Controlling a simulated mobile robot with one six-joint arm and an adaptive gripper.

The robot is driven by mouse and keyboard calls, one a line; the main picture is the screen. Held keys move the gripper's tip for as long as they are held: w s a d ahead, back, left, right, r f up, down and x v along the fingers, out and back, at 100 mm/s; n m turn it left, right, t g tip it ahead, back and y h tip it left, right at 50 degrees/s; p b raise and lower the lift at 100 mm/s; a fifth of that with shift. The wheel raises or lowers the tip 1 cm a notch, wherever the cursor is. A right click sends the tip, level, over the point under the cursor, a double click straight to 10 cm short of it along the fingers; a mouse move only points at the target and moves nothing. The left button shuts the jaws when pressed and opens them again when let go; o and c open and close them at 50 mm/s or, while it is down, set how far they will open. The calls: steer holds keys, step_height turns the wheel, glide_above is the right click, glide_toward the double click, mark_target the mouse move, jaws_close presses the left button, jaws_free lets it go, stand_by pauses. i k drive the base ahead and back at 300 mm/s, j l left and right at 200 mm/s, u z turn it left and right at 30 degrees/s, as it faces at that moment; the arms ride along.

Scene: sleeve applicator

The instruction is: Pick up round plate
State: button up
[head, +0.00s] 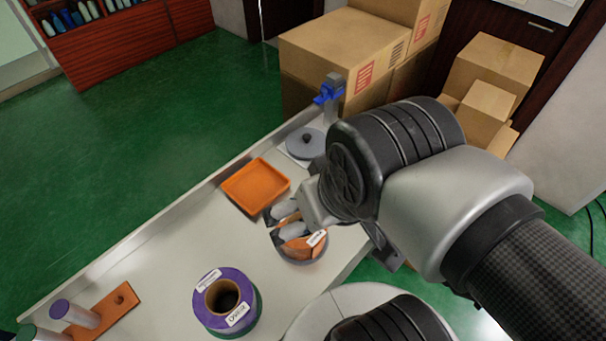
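A round grey plate (308,260) lies on the white table near its right edge. An orange piece with a white label (302,244) is on it, and my gripper hides its far side. My gripper (272,226) is low over the plate's far left part, its two grey-padded fingers pointing left. The fingers look apart, with orange showing in the gap. I cannot tell whether they touch the plate. Another round grey disc with a dark knob (305,143) sits at the far end of the table, beside a blue clamp-like part (329,92).
An orange square tray (255,186) lies just beyond my gripper. A purple and green spool (227,303) stands nearer, and an orange holder with cylinders (107,310) is at lower left. Cardboard boxes (340,45) stand behind the table. The table's left middle is clear.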

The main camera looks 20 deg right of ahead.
mark_target(305, 142)
steer(key=i+l, duration=0.15)
steer(key=l, duration=0.25)
steer(key=i+l, duration=0.1)
steer(key=l, duration=0.3)
steer(key=i+l, duration=0.15)
steer(key=l, duration=0.3)
steer(key=i+l, duration=0.1)
steer(key=l, duration=0.3)
